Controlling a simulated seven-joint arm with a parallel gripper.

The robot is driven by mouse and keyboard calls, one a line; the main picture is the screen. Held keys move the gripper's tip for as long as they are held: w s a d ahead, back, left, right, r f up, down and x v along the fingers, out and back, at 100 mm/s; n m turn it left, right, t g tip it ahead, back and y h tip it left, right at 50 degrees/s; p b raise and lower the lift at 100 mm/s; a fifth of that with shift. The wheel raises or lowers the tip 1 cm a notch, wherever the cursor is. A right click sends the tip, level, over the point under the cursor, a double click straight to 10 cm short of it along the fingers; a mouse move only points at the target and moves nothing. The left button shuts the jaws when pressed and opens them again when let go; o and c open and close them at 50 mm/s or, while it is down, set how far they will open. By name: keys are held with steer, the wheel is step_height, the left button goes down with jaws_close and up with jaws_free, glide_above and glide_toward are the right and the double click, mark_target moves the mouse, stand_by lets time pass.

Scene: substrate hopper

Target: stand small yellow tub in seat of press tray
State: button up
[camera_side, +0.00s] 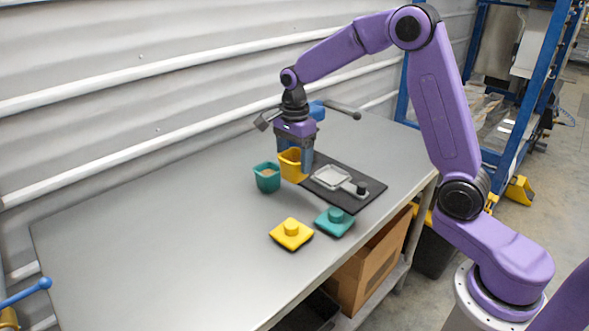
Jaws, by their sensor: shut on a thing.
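The small yellow tub (290,166) is held in my gripper (294,158), whose fingers are shut on it. The tub looks upright and appears slightly above the table, near the left end of the press tray. The press tray (368,202) is a dark board with a pale, square-framed seat (331,177) and a small lever or knob part (357,187) to the right of it. The seat looks empty. My gripper hides part of the tub and the tray's far left corner.
The left of the grey table (150,240) is clear.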

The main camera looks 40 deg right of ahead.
step_height(320, 180, up, 13)
steer(key=s+d, duration=0.1)
steer(key=d, duration=1.3)
steer(key=shift+d+f, duration=0.1)
steer(key=shift+f, duration=9.3)
steer(key=shift+f, duration=0.3)
steer(key=o, duration=1)
